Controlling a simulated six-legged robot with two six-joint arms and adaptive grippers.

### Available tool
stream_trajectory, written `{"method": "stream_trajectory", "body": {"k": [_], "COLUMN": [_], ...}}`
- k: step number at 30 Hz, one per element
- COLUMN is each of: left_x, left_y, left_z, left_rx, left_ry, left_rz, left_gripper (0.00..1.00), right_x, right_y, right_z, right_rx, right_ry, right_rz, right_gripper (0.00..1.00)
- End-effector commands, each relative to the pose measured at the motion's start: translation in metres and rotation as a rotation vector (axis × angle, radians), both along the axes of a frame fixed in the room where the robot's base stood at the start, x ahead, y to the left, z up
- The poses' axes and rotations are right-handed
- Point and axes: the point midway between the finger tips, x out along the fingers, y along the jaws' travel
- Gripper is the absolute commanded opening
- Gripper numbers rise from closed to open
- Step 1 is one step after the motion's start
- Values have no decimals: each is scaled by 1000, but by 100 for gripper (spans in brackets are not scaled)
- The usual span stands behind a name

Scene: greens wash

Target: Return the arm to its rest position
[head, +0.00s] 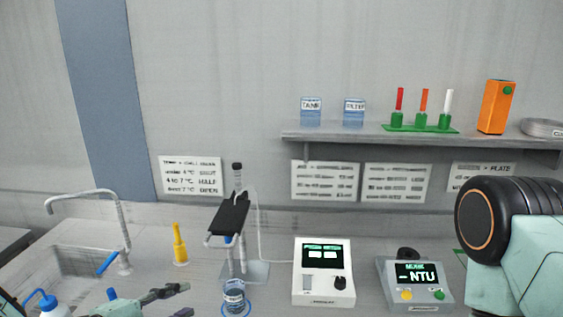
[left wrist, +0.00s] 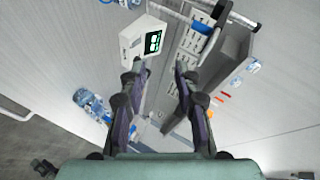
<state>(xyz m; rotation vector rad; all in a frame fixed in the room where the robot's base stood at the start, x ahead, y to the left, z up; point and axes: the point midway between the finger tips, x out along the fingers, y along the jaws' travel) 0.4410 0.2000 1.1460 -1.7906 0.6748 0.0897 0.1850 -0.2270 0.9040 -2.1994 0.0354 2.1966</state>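My left gripper (head: 188,300) is at the bottom of the head view, its two dark fingers spread apart. Nothing shows between them. In the left wrist view the same gripper (left wrist: 158,68) has its fingertips apart, with bare grey surface between them. In the head view it is left of a small labelled jar (head: 234,298) standing on a blue ring. My right gripper is outside both views. A mint-green and black arm part of mine fills the lower right of the head view.
Behind the gripper are a stand (head: 245,270) with a black clamp, a yellow bottle (head: 180,246) and a sink (head: 70,268) with a tap. A white device (head: 323,272) and an NTU meter (head: 416,283) stand to the right. A shelf (head: 400,138) is above.

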Motion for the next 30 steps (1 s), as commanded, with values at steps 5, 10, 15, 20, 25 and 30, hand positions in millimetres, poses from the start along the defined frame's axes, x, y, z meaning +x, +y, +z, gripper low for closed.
{"method": "stream_trajectory", "body": {"k": [5, 10, 15, 20, 25, 30], "left_x": [-31, -69, -113, -158, -206, -250], "left_y": [0, 3, 8, 13, 20, 26], "left_z": [-65, -118, -163, -197, -223, -241], "left_rx": [-142, -262, -355, -420, -465, -492], "left_ry": [328, 609, 850, 1028, 1152, 1207], "left_rz": [137, 330, 571, 834, 1127, 1399], "left_gripper": [32, 32, 32, 32, 32, 32], "right_x": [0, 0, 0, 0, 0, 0], "right_y": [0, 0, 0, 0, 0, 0], "right_z": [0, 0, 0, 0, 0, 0], "right_rx": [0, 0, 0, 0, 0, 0], "right_ry": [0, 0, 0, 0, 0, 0], "right_rz": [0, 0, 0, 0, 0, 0], "right_gripper": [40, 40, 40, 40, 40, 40]}}
